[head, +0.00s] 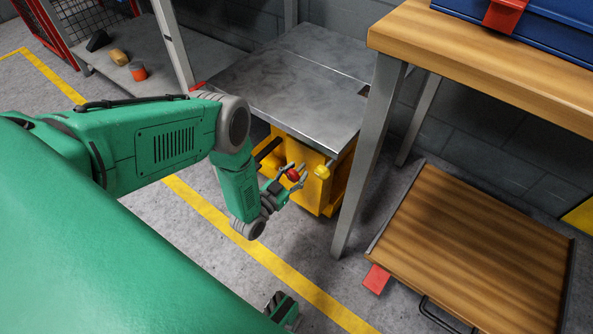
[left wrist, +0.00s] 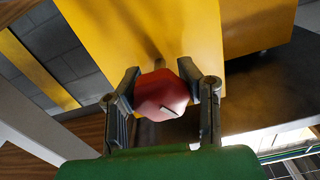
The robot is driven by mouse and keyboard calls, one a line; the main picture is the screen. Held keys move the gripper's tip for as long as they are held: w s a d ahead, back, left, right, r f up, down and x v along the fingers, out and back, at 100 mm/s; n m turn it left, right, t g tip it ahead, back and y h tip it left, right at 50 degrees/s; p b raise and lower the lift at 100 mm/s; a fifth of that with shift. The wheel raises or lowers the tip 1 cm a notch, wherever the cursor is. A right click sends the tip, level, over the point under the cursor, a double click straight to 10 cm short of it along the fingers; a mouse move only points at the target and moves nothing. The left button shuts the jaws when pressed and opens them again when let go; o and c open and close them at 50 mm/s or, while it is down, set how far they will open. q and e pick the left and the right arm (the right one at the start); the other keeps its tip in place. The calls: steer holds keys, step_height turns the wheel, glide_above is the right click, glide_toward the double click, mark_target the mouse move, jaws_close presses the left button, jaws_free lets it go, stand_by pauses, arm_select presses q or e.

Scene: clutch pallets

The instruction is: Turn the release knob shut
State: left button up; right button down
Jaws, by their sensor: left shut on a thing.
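The red release knob (head: 292,175) sits at the front of a yellow cabinet (head: 311,188) under a grey metal top. My left gripper (head: 295,178) is at the knob. In the left wrist view the red knob (left wrist: 160,97) fills the space between the two fingers of my left gripper (left wrist: 159,88), which is shut on it. A shaft runs from behind the knob to the yellow face (left wrist: 150,30).
A yellow knob (head: 322,172) sits just right of the red one. A wood-topped bench (head: 480,65) with a metal leg (head: 368,155) stands close to the right. A wooden platform (head: 480,245) lies at lower right. Yellow-striped floor is clear in front.

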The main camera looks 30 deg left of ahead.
arm_select(q)
steer(key=m, duration=0.6)
steer(key=shift+s+f+p, duration=0.1)
steer(key=shift+s+p, duration=0.05)
steer(key=shift+p, duration=0.2)
stand_by(0.4)
steer(key=o, duration=1.3)
steer(key=s+a, duration=0.1)
steer(key=s, duration=1.1)
steer(key=shift+w, duration=0.1)
